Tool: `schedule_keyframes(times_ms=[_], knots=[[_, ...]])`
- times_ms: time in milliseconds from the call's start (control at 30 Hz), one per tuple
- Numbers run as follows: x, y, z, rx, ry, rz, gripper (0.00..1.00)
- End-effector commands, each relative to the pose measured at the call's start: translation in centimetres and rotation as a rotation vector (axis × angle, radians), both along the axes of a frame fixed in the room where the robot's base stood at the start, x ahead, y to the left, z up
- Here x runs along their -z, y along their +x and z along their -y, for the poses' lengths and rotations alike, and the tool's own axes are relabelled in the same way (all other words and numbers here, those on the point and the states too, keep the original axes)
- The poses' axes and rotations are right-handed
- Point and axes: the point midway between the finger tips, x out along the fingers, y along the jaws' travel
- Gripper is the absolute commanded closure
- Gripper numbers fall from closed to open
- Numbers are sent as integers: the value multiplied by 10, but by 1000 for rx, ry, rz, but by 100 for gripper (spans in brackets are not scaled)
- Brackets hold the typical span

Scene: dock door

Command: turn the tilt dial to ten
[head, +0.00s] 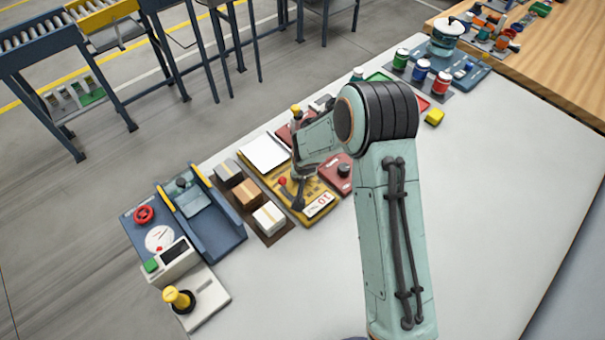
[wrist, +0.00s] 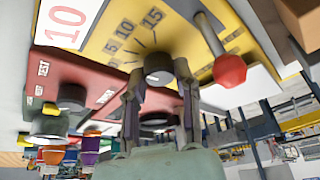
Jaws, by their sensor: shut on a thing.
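The tilt dial is a dark round knob (wrist: 158,68) on a yellow panel (wrist: 190,30), beside printed marks 5, 10 and 15. My gripper (wrist: 160,80) has one finger on each side of the knob and is shut on it. No clear pointer shows on the knob, so its setting cannot be read. A white plate with a red 10 (wrist: 66,20) is on the same panel. In the head view my gripper (head: 298,190) is over the yellow panel (head: 318,190), and the arm and fingers hide the knob.
A lever with a red ball (wrist: 229,70) stands close by the right finger. A red panel with dark knobs (wrist: 71,96) adjoins the yellow one. Boxes (head: 268,217) and a blue dock model (head: 214,225) lie left. The white table (head: 480,190) is clear at right.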

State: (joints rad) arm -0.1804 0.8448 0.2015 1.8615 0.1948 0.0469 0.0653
Motion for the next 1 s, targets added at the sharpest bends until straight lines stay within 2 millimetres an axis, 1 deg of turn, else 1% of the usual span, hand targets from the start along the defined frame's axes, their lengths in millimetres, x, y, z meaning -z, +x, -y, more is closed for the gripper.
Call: schedule_keyframes(times_ms=[200,500,700,1000], knots=[[1,-1,-1,180,0,-3,100],[1,-1,-2,356,0,-2,100],[1,-1,-1,415,0,-3,100],[1,-1,-1,434,0,-4,100]])
